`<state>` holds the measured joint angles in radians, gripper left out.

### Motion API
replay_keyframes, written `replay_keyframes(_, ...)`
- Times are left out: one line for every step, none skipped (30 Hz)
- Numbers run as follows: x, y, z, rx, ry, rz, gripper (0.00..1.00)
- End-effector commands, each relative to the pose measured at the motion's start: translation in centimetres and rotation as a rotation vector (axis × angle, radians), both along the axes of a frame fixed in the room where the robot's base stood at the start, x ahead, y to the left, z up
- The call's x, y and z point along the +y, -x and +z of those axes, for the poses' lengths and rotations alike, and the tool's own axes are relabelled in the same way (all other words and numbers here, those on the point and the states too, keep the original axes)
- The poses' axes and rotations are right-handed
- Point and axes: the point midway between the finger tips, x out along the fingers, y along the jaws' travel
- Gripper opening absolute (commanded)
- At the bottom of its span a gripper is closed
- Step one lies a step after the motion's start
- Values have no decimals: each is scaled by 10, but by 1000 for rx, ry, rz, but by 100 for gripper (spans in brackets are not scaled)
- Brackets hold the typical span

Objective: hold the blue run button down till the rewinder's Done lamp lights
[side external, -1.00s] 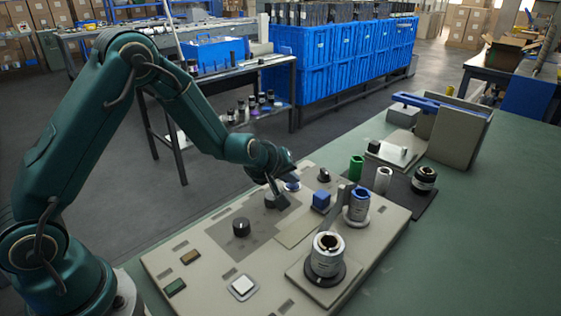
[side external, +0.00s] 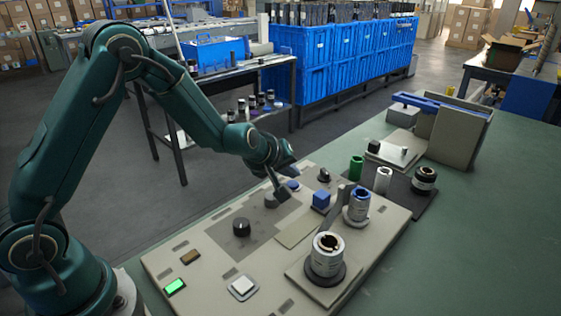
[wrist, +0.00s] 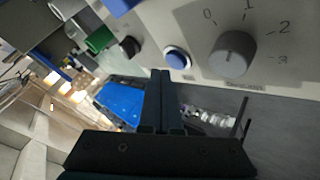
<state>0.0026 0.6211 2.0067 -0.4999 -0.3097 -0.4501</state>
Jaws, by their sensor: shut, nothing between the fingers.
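The blue run button (side external: 294,185) sits in a pale ring at the far edge of the grey panel (side external: 330,170). In the wrist view the blue button (wrist: 177,58) shows whole and uncovered, just beyond my fingertips. My gripper (side external: 281,193) is shut and empty, its tips beside the button and near a grey dial knob (side external: 270,201); the wrist view shows the closed fingers (wrist: 160,72) apart from the button. A green lamp (side external: 175,287) at the panel's near left corner is lit brightly. Its label cannot be read.
The panel also carries a black knob (side external: 241,227), a white square button (side external: 242,287), a brown lamp (side external: 190,257), a blue block (side external: 321,200) and two spindles with silver rolls (side external: 326,255). The green tabletop (side external: 450,240) is clear at the right.

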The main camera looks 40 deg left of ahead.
Motion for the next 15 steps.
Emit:
replay_keyframes(0, 0, 0, 0, 0, 0, 0)
replay_keyframes(0, 0, 0, 0, 0, 0, 0)
replay_keyframes(0, 0, 0, -1, -1, 1, 0)
replay_keyframes(0, 0, 1, -1, 0, 0, 0)
replay_keyframes(0, 0, 3, -2, -2, 0, 0)
replay_keyframes(0, -1, 6, -3, -2, 0, 0)
replay_keyframes(0, -1, 8, -3, -2, 1, 0)
replay_keyframes(0, -1, 11, -4, -3, 0, 0)
replay_keyframes(0, -1, 15, -4, -3, 1, 0)
replay_keyframes(0, -1, 18, -4, -1, 2, 0)
replay_keyframes(0, -1, 21, -3, -1, 1, 0)
replay_keyframes(0, -1, 25, -5, -1, -1, 0)
replay_keyframes(0, 0, 28, -5, 1, 1, 0)
replay_keyframes(0, -1, 30, -4, 0, 1, 0)
replay_keyframes(0, -1, 34, -4, -1, 2, 0)
